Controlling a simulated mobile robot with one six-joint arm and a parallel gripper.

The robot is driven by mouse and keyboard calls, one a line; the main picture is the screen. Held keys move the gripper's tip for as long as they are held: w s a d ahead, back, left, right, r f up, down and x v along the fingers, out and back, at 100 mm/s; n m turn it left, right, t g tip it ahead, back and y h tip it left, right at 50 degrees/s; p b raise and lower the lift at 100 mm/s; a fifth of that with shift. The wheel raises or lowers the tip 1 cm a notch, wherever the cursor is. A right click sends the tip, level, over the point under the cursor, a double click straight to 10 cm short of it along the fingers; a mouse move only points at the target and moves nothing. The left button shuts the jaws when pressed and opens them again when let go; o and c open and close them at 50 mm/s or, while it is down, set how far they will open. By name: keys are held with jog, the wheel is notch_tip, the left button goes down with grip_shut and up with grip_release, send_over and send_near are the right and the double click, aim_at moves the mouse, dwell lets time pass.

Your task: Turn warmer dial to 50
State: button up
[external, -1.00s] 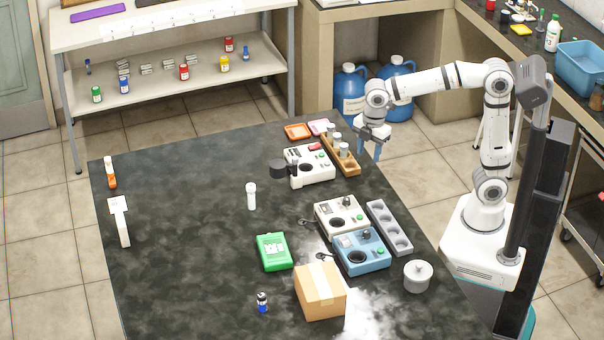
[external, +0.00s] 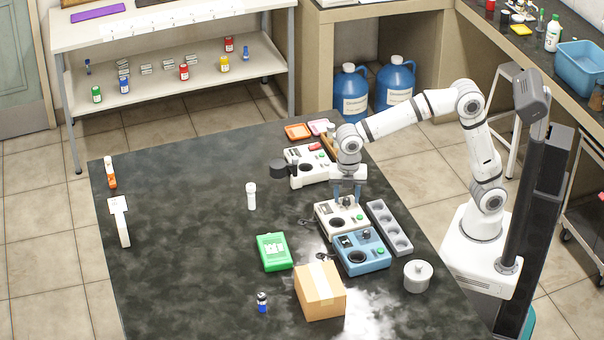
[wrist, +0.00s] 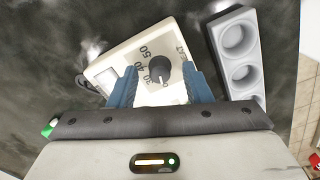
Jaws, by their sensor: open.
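The warmer (external: 335,222) is a white box on the dark bench. Its black dial (wrist: 158,65) shows in the wrist view, with a printed scale around it on which 40 and 50 can be read. Which number the dial points at is too small to tell. My gripper (external: 347,192) points down over the back of the warmer. Its blue fingers are open, and in the wrist view they stand on the left and right of the dial (wrist: 159,72). I cannot tell whether they touch it. In the external view my gripper hides the dial.
A blue device (external: 362,258) stands close in front of the warmer. A grey rack with round wells (external: 390,228) is just to its right. Another white device (external: 310,172) stands behind. A cardboard box (external: 320,291) and green case (external: 274,251) are nearer the front. The left bench is mostly clear.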

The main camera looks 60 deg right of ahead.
jog(key=shift+f, duration=0.1)
grip_shut()
dwell(0.4)
